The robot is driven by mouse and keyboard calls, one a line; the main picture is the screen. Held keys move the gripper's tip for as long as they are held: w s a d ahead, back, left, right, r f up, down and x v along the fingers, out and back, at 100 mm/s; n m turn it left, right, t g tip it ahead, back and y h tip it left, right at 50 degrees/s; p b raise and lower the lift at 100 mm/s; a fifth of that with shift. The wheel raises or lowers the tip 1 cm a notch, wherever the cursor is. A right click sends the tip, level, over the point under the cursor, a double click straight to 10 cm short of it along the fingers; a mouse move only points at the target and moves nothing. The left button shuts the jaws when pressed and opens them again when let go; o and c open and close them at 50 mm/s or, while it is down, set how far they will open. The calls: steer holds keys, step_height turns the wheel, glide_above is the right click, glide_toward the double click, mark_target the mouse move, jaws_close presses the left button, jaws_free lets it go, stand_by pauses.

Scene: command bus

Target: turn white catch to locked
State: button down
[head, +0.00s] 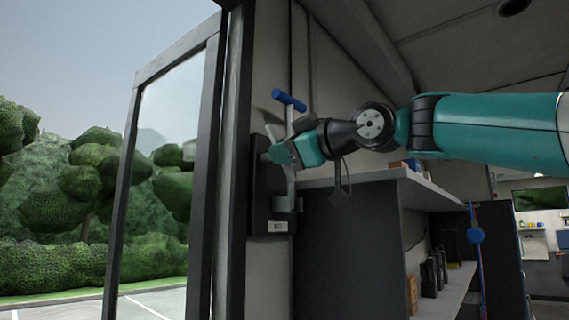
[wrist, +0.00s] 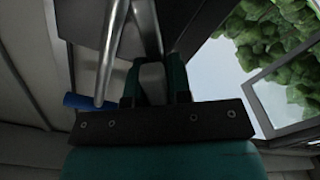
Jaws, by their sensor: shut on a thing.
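A pale, whitish knob-like piece (wrist: 152,78), which looks like the white catch, sits between the two teal fingers of my gripper (wrist: 155,86) in the wrist view. In the head view my gripper (head: 279,154) is shut at the dark upright plate (head: 259,188) beside the door frame, and it hides most of the catch there. A grey metal lever (head: 290,187) with a blue grip (head: 289,100) runs up the plate, close beside my fingers. The lever (wrist: 109,58) and blue grip (wrist: 85,101) also show in the wrist view. Which position the catch points to cannot be told.
A glazed door (head: 166,160) with a dark frame stands left of the plate, with hedges outside. A grey shelf unit (head: 345,250) with a pale top stands below and right of my arm. A small label (head: 278,227) sits low on the plate.

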steer(key=n+b, duration=0.1)
steer(key=n, duration=0.1)
steer(key=n+b, duration=0.2)
steer(key=n, duration=0.1)
steer(key=shift+f+n, duration=0.25)
steer(key=shift+n, duration=0.05)
steer(key=n+b, duration=0.2)
steer(key=n, duration=0.2)
steer(key=shift+n, duration=0.4)
steer(key=c, duration=1.1)
jaws_free()
steer(key=shift+s, duration=0.1)
steer(key=b+v, duration=0.3)
steer(key=v, duration=1.4)
steer(key=shift+s+d+r, duration=0.1)
steer(key=shift+d, duration=0.05)
